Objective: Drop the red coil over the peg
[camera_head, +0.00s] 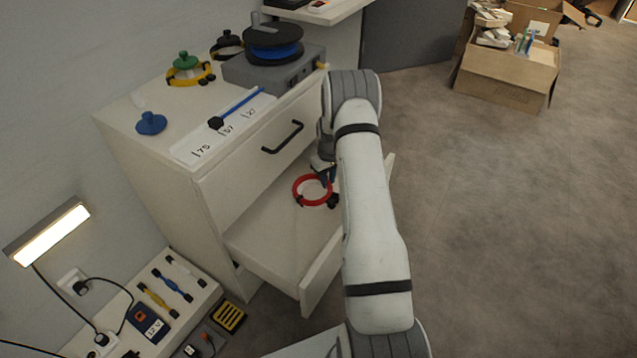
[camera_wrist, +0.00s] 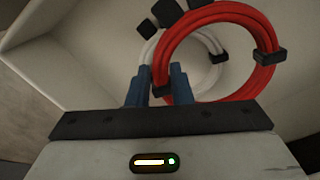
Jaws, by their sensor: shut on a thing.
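The red coil (camera_head: 312,204) is a ring with black clips, held at the open drawer (camera_head: 270,240) of the white cabinet. In the wrist view, my blue fingertips (camera_wrist: 158,80) pinch the red coil (camera_wrist: 240,87). A blue peg (camera_head: 150,122) with a round base stands bare on the cabinet top. A green-topped peg (camera_head: 186,62) has a yellow coil around it. A dark-topped peg (camera_head: 228,40) has a dark coil around its foot. Whether the red coil touches the drawer floor is unclear.
A white coil (camera_wrist: 147,52) lies behind the red one in the wrist view. A grey box (camera_head: 290,68) with a black and blue spool (camera_head: 273,44) and a labelled strip (camera_head: 200,145) occupy the cabinet top. Cartons (camera_head: 510,75) stand on the floor, upper right.

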